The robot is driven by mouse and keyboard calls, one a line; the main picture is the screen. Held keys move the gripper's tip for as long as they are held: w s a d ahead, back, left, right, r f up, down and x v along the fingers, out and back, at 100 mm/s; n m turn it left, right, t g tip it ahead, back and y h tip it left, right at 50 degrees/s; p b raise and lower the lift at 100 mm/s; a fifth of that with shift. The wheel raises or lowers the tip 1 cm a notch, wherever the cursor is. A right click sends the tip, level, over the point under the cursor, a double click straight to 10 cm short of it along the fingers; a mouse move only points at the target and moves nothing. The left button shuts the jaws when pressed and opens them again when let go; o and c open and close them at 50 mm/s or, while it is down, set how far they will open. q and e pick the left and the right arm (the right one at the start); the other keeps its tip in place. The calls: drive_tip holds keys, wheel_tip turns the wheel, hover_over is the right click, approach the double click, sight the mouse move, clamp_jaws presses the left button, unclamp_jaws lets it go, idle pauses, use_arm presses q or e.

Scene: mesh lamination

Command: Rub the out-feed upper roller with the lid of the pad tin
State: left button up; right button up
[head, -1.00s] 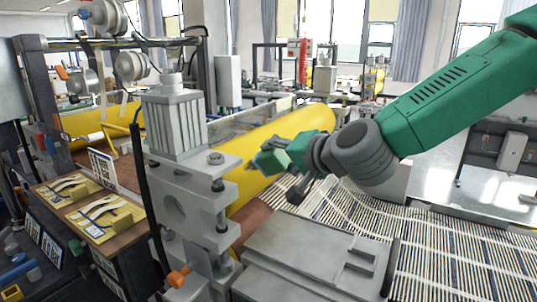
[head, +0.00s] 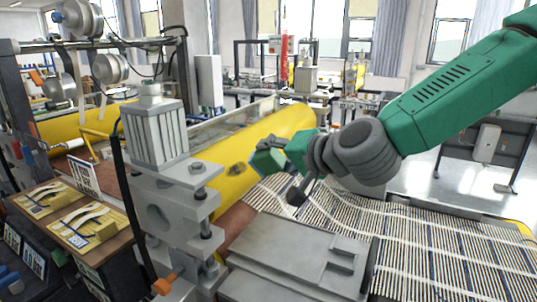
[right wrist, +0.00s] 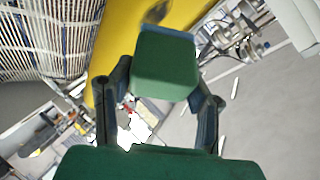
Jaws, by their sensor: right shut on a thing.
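A long yellow roller (head: 285,128) runs across the middle of the head view, behind the grey bearing block. It bears a dark smudge (head: 237,169), which also shows at the top of the right wrist view (right wrist: 155,12). My right gripper (head: 262,152) is at the near side of the roller, just right of the smudge. In the right wrist view its fingers (right wrist: 160,95) are shut on a dark green block (right wrist: 165,65) with a blue-grey far edge. I cannot tell whether this is the tin's lid, or whether it touches the roller. My left gripper is out of view.
A grey bearing block with a finned top (head: 155,130) stands left of my gripper. A grey metal housing (head: 295,255) is in front. A slatted conveyor (head: 400,240) spreads to the right. A bench with yellow boards (head: 85,228) is at the left.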

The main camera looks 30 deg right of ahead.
drive_tip(key=shift+w+a+f, duration=0.1)
drive_tip(key=shift+w+f, duration=0.1)
idle(0.3)
drive_tip(key=w+a+f+b, duration=0.3)
drive_tip(key=w+b, duration=0.1)
drive_tip(key=w, duration=0.1)
drive_tip(key=shift+f, duration=0.3)
drive_tip(key=shift+w+a+f+b, duration=0.35)
drive_tip(key=shift+w+a+f, duration=0.1)
drive_tip(key=shift+w, duration=0.25)
idle(0.8)
drive_tip(key=shift+d, duration=0.1)
drive_tip(key=shift+w+d+p, duration=0.2)
drive_tip(key=shift+w+d, duration=0.3)
drive_tip(key=shift+d, duration=0.35)
drive_tip(key=shift+w+d+p, duration=0.15)
drive_tip(key=shift+w+d, duration=0.3)
drive_tip(key=shift+d, duration=0.4)
drive_tip(key=w+d, duration=0.2)
drive_tip(key=d, duration=0.1)
drive_tip(key=shift+w+d+f, duration=0.1)
drive_tip(key=shift+w+d, duration=0.05)
drive_tip(key=shift+d, duration=0.1)
